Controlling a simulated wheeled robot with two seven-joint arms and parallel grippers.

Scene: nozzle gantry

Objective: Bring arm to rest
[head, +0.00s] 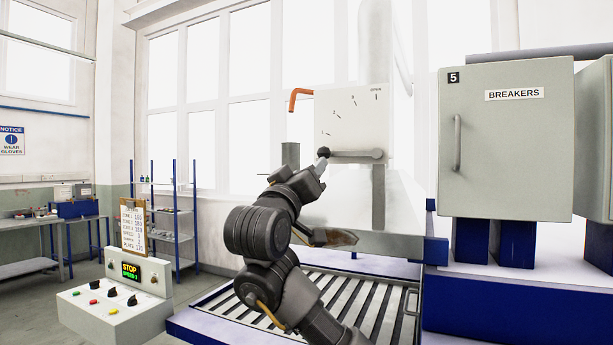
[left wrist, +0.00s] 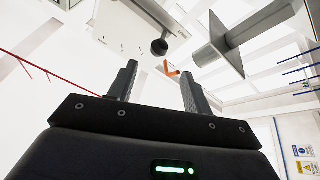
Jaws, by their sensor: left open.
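My left gripper (head: 322,168) is in the middle of the head view, just below the dark round knob (head: 324,152) of a grey lever (head: 360,154). The lever lies about level, with its knob to the left, in front of a pale panel (head: 350,105) with tick marks and the word OPEN at upper right. In the left wrist view the jaws (left wrist: 160,75) are apart with nothing between them. The knob (left wrist: 159,47) shows just beyond the fingertips there. Whether a finger touches it cannot be told. My right gripper is not shown.
An orange bent handle (head: 298,97) sticks out left of the panel. A breaker cabinet (head: 505,145) stands at right. A slatted grate (head: 340,300) lies below my arm. A control box (head: 115,305) with a STOP display stands at lower left. The space left of the gripper looks open.

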